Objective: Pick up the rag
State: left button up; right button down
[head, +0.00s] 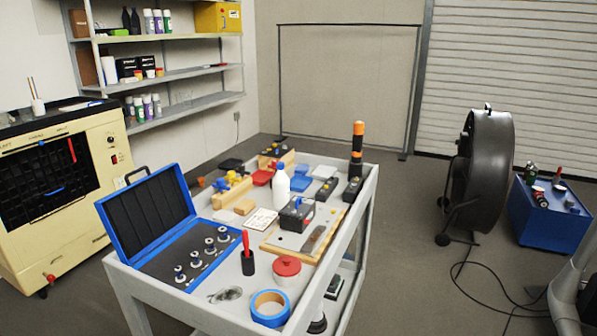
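No thing in the head view is clearly a rag. A grey cart (188,307) stands in the middle with many small items on its top. A small dark grey crumpled-looking item (225,294) lies at the cart's near edge; I cannot tell whether it is cloth. Flat blue items (300,184) and a red item (262,177) lie toward the cart's far side, too small to identify. Neither of my grippers is in view.
On the cart are an open blue case (145,208), blue tape (270,308), a red-lidded container (286,270) and a white bottle (281,187). A large fan (490,170), its cables and a blue box (548,215) stand right. Shelves (165,78) and a cream machine (60,190) are left.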

aim_at(301, 169)
jog(key=u, duration=1.95)
jog(key=l+u, duration=0.15)
jog(key=k+l+u, duration=0.15)
jog(key=l, duration=0.25)
jog(key=k+l+u, duration=0.15)
jog(key=l+u, duration=0.3)
jog(key=k+l+u, duration=0.25)
jog(key=l+u, duration=0.15)
jog(key=k+l+u, duration=0.3)
jog(key=u, duration=0.15)
jog(key=k+l+u, duration=0.3)
jog(key=u, duration=0.15)
jog(key=k+l+u, duration=0.1)
jog(key=k+u, duration=0.6)
jog(key=u, duration=0.15)
jog(key=k+l, duration=0.1)
jog(key=k, duration=0.5)
jog(key=k+l, duration=0.15)
jog(key=k, duration=0.45)
jog(key=k+l+z, duration=0.1)
jog(key=k+z, duration=0.35)
jog(key=k+l+z, duration=0.2)
jog(key=z, duration=0.25)
jog(key=k+l+z, duration=0.65)
jog(key=z, duration=0.15)
jog(key=k+l+z, duration=0.15)
jog(key=l+z, duration=0.15)
jog(key=l, duration=0.1)
